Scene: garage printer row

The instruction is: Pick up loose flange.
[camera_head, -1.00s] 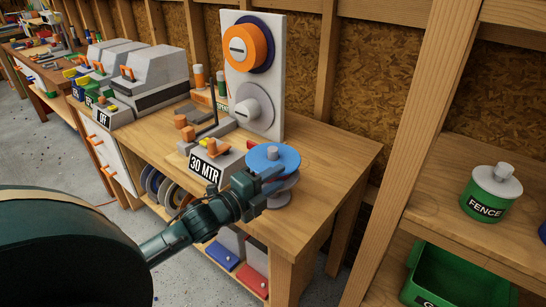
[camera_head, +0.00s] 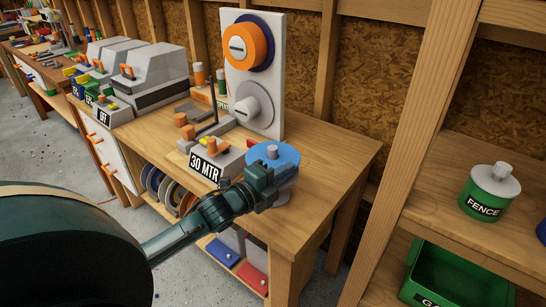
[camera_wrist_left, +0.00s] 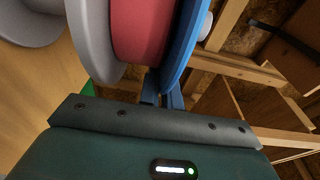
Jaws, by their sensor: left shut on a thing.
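The loose flange is a blue disc (camera_head: 284,158) with a grey hub on top of a spool at the bench's front right corner. The wrist view shows the blue disc (camera_wrist_left: 184,45) edge-on, beside a red core (camera_wrist_left: 143,30) and a grey disc (camera_wrist_left: 92,40). My left gripper (camera_head: 268,182) is shut on the blue flange's near rim, with its fingers partly hidden behind the rim. In the wrist view, the fingers (camera_wrist_left: 163,99) are either side of the disc's edge. I cannot tell whether the flange is clear of the core. My right gripper is not in view.
A box marked 30 MTR (camera_head: 208,165) stands just left of the spool. An upright white board (camera_head: 262,80) with orange and grey discs is behind. A FENCE canister (camera_head: 487,208) and a green bin (camera_head: 450,280) are on the right shelves.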

